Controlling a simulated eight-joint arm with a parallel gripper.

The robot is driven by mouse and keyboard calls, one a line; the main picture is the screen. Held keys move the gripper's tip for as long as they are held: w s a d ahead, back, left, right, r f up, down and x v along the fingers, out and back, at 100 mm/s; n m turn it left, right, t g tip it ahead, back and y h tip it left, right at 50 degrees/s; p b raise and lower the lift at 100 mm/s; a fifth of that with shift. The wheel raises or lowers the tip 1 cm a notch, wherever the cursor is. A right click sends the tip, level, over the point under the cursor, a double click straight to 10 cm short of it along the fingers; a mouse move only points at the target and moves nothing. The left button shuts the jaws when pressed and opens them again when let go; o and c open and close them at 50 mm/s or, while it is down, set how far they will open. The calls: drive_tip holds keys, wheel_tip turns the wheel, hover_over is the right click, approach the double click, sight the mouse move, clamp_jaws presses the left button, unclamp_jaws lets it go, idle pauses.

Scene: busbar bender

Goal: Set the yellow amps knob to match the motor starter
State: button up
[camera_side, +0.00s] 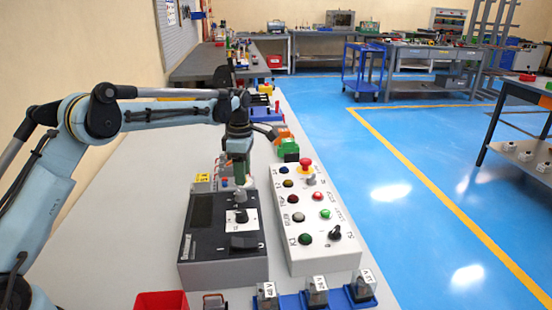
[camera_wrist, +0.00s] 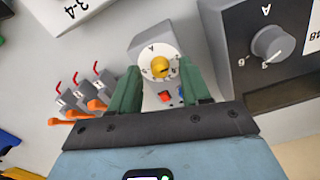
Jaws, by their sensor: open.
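The yellow amps knob (camera_wrist: 161,66) sits on a white numbered dial on the face of the small light-grey motor starter (camera_wrist: 147,42). A red button and a blue button show below the dial in the wrist view. My gripper (camera_wrist: 158,82) is open, with one green finger on each side of the starter's face and the knob between them; I cannot tell whether they touch anything. In the side view my gripper (camera_side: 239,180) points down behind the dark panel box, and the starter is mostly hidden there. The dial's exact setting is too small to read.
The dark-topped box (camera_side: 200,215) with a grey knob (camera_wrist: 268,42) stands close to the right in the wrist view. Grey clamps with orange levers (camera_wrist: 80,114) lie to the left. A pushbutton box (camera_side: 318,225) and blue-based relays (camera_side: 316,291) stand nearby.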

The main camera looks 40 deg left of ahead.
drive_tip(key=shift+f, duration=0.25)
clamp_jaws()
